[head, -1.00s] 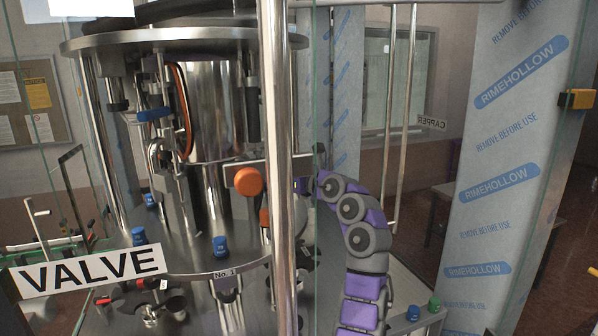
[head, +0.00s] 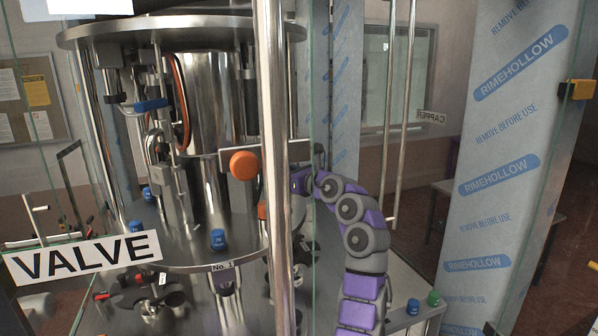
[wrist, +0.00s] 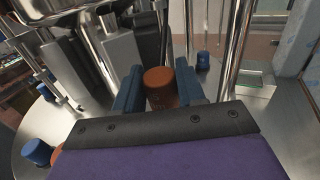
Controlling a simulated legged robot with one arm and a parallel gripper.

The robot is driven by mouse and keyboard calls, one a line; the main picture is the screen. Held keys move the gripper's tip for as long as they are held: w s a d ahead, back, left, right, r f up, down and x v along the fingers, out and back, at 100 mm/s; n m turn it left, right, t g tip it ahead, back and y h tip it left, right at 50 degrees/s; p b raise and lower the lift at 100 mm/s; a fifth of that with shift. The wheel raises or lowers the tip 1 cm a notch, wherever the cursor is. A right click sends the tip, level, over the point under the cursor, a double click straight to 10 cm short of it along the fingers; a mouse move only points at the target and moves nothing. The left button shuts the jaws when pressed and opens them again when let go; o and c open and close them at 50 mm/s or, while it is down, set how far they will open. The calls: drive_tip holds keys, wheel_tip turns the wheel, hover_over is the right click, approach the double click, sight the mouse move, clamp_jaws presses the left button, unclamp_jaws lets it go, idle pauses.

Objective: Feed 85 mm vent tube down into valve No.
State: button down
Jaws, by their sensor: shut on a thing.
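My gripper (wrist: 158,78) shows in the wrist view with its two blue fingers shut on an orange-brown cylinder (wrist: 160,90), which looks like the capped top of the vent tube. Its lower length is hidden, so I cannot tell whether it is in a valve. In the head view my arm reaches in from the right, and its gripper end is hidden behind a steel post. The label No. 1 (head: 222,267) sits on the round plate's front edge, with valve parts below it. A blue cap (head: 218,239) stands on the plate just above the label.
A polished post (head: 273,170) and a glass pane edge stand before the machine. A VALVE sign (head: 82,257) hangs at lower left. Blue (head: 413,307) and green (head: 433,298) caps stand at lower right.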

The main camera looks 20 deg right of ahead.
drive_tip(key=shift+a+f+b, duration=0.2)
drive_tip(key=shift+f+b, duration=0.3)
drive_tip(key=shift+f, duration=0.4)
drive_tip(key=c, duration=0.6)
unclamp_jaws()
drive_tip(key=shift+r, duration=0.15)
